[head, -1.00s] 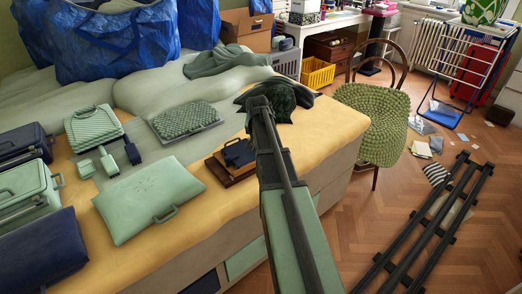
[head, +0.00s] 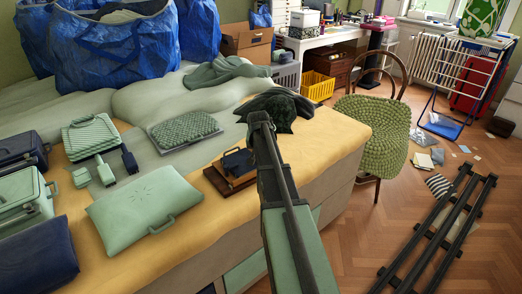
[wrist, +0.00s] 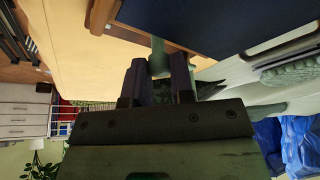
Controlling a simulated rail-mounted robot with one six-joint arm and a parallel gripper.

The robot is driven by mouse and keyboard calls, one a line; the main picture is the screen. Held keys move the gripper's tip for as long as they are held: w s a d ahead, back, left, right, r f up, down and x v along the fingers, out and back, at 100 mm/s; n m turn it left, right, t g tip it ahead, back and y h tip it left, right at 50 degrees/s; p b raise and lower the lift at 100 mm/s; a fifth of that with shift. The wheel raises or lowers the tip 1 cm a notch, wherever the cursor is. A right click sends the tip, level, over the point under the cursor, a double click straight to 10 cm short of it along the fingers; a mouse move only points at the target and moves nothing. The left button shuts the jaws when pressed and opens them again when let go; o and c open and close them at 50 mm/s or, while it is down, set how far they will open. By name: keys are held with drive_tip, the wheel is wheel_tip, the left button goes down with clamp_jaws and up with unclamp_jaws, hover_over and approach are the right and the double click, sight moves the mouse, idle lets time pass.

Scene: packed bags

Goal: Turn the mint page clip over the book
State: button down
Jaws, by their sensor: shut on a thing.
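The book (head: 218,183) lies on the yellow bed cover, brown with a dark navy part on top. In the wrist view, its navy face (wrist: 240,25) fills the top, with a brown edge beside it. My gripper (wrist: 157,75) is shut on a small mint piece, the page clip (wrist: 157,52), which reaches from between the fingers to the book's edge. Whether the clip touches the book's face is unclear. In the head view, my arm runs up just right of the book; fingertips and clip cannot be made out there.
A dark crumpled cloth (head: 278,108) lies behind my arm. A mint flat bag (head: 145,212) and a quilted grey-green case (head: 185,130) lie to the left. A green chair (head: 372,132) stands right of the bed.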

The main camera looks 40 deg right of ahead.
drive_tip(key=shift+n, duration=0.3)
drive_tip(key=n+t+y, duration=0.1)
drive_tip(key=n, duration=0.2)
drive_tip(key=shift+d, duration=0.1)
drive_tip(key=shift+s+n+y, duration=0.1)
drive_tip(key=shift+n+y, duration=0.7)
drive_tip(key=shift+n, duration=1)
drive_tip(key=c, duration=1)
unclamp_jaws()
